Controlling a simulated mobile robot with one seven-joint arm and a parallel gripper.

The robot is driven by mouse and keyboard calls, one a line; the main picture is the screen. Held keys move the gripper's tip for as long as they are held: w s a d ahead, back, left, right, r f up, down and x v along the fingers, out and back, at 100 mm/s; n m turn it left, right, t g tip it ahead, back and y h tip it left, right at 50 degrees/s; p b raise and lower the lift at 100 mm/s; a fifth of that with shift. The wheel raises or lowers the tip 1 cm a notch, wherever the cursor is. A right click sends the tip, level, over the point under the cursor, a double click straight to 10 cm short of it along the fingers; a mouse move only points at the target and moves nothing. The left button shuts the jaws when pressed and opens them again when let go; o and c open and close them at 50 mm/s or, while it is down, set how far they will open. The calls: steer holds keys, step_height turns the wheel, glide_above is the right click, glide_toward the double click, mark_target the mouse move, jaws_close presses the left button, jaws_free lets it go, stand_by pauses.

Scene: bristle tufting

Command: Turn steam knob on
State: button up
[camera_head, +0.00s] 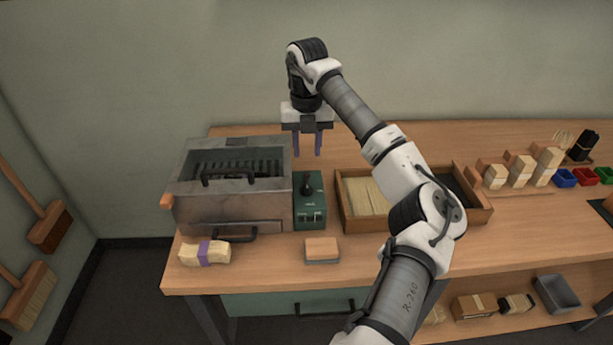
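A green control box (310,208) with a black knob (308,188) on its top stands on the bench, just right of a grey metal steamer box (232,208). The knob has a short upright part; its exact setting is too small to read. My gripper (304,150) points down above and behind the control box, apart from the knob. Its two fingers are spread with a gap between them, and nothing shows in the gap.
The steamer has black handles on its lid and front. A wooden tray (343,206) of bristles stands right of the control box, under my arm. A banded bristle bundle (205,252) and a small wooden block (321,247) lie near the front edge.

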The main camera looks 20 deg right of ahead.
mark_target(307, 182)
step_height(307, 182, down, 10)
steer(key=shift+f+p, duration=0.1)
steer(key=shift+p, duration=1.1)
jaws_close()
